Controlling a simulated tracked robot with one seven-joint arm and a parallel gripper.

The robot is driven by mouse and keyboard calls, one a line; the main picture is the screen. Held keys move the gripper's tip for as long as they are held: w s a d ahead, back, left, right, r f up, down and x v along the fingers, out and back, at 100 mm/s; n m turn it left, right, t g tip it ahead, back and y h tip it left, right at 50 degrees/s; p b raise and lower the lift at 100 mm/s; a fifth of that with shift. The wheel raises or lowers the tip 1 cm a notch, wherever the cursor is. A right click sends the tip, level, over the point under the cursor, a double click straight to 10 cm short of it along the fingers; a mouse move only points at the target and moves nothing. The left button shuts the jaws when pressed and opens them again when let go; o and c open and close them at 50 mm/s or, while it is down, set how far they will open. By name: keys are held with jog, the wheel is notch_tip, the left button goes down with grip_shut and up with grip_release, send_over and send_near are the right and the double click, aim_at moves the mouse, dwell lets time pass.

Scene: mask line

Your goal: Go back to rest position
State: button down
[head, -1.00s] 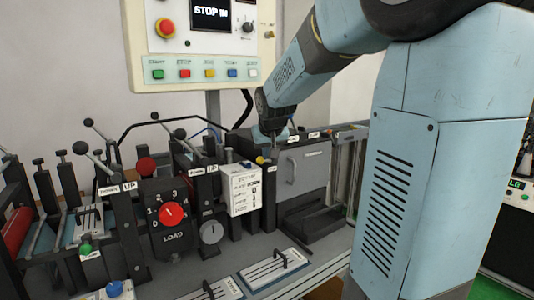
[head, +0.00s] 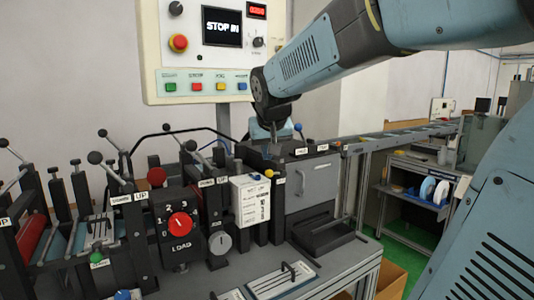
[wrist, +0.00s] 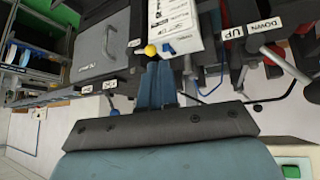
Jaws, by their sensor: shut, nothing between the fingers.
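My gripper (wrist: 159,68) shows in the wrist view with its two blue fingers together and nothing between them. Its fingertips appear close to a yellow knob (wrist: 150,50) beside a white labelled box (wrist: 175,22); the exact gap cannot be told. In the head view my gripper (head: 277,138) hangs at the end of my arm, over the back of the machine line near a grey box with a handle (head: 312,185). Its fingertips are hard to make out there.
A control panel (head: 205,50) reading "STOP IN" stands behind the line. Levers with black knobs (head: 95,157) and a red LOAD dial (head: 180,225) are at left. A conveyor (head: 400,135) and shelf (head: 420,190) stand at right, with green floor (head: 405,255) by them.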

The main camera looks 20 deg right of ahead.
dwell(0.4)
jog(key=s+f, duration=0.4)
jog(key=s, duration=0.6)
jog(key=s+a+f+n+g+y, duration=0.1)
jog(key=s+f, duration=0.4)
jog(key=s, duration=0.5)
jog(key=shift+s+g+y, duration=0.3)
